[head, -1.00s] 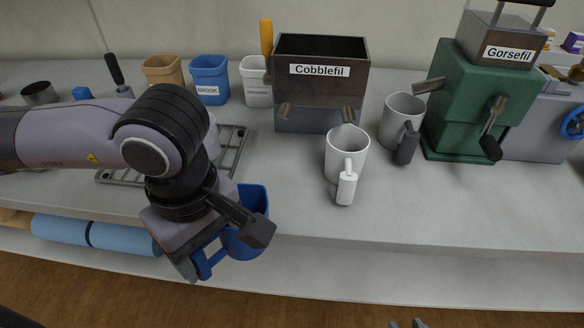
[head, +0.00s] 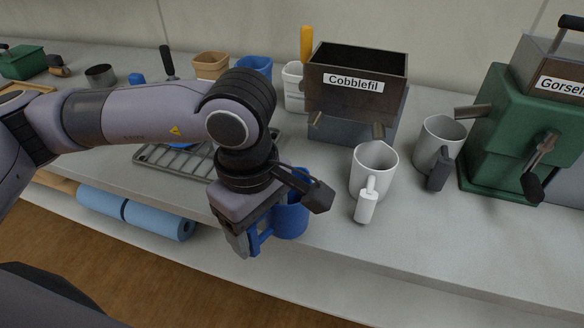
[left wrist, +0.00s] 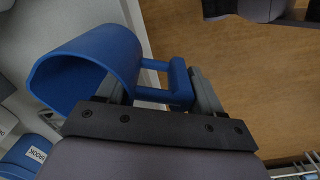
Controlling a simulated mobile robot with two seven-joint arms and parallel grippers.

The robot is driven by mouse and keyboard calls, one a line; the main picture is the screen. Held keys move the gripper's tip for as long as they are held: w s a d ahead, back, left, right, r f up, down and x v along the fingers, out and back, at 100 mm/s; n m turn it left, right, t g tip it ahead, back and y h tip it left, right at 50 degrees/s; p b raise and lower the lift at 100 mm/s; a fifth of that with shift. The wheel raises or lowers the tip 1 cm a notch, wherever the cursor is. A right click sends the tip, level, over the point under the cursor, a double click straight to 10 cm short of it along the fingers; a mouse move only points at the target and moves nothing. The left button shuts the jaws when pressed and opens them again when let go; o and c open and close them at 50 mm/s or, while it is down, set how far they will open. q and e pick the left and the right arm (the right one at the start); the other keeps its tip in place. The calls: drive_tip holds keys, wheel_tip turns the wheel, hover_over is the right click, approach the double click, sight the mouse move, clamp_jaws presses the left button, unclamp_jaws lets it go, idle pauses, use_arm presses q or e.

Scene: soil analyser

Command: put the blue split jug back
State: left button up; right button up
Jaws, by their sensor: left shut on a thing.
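The blue split jug (head: 291,219) hangs from my left gripper (head: 250,241) near the counter's front edge. In the left wrist view the jug (left wrist: 95,62) lies tilted in the picture, its open mouth toward the left. The left gripper (left wrist: 160,95) is shut on its blue handle, with the fingers on either side. The jug's body is over or beside the grey counter and the handle side shows against the floor. My left arm hides part of the jug in the head view. My right gripper is not in view.
A white jug (head: 372,168) and a grey jug with a dark handle (head: 438,142) stand right of the blue jug. Behind are the Cobblefil box (head: 355,88) and green Gorsefil machine (head: 505,130). A wire rack (head: 165,158) lies left, partly hidden. The front right counter is clear.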

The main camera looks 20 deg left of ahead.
use_arm(q)
drive_tip(key=w+p, duration=0.1)
drive_tip(key=w, duration=0.7)
drive_tip(key=shift+d, duration=0.15)
drive_tip(key=shift+w, duration=0.7)
drive_tip(key=w+p, duration=0.1)
drive_tip(key=w, duration=0.2)
drive_tip(key=shift+d, duration=0.1)
drive_tip(key=shift+w+f, duration=0.1)
drive_tip(key=shift+f, duration=0.65)
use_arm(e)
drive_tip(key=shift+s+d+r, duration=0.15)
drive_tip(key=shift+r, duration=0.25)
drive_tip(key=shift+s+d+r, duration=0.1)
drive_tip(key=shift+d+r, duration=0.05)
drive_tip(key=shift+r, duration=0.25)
use_arm(q)
drive_tip(key=shift+f, duration=0.1)
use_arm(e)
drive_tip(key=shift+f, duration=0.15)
